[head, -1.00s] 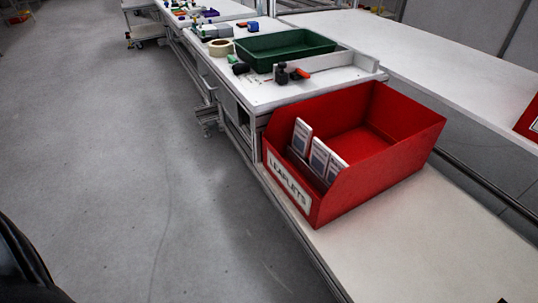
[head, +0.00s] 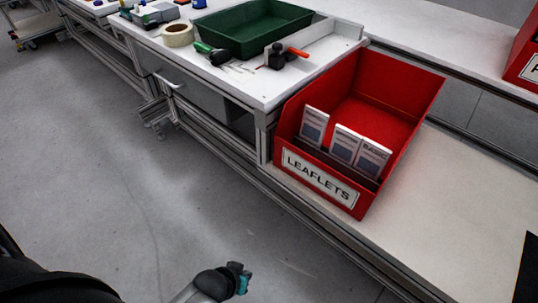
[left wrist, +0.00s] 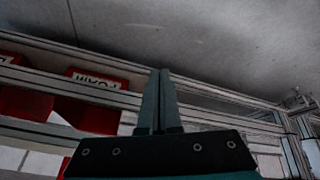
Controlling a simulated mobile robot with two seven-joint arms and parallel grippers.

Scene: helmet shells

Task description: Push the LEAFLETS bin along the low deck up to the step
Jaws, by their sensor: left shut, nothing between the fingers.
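The red LEAFLETS bin (head: 400,110) stands upright on the white low deck (head: 460,215), its labelled low front facing the lower left. Several leaflet packs (head: 345,143) stand in its front part. Its far left side is close to the end of the higher worktop (head: 270,88), the step; I cannot tell whether they touch. My left gripper (head: 238,278) is shut and empty, low over the floor side, well apart from the bin. In the left wrist view its fingers (left wrist: 160,100) are together. My right gripper is not in view.
On the higher worktop are a green tray (head: 250,28), a tape roll (head: 177,36) and a black tool with an orange handle (head: 277,55). Another red bin (head: 525,50) stands at the right edge. The grey floor (head: 110,170) at left is clear.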

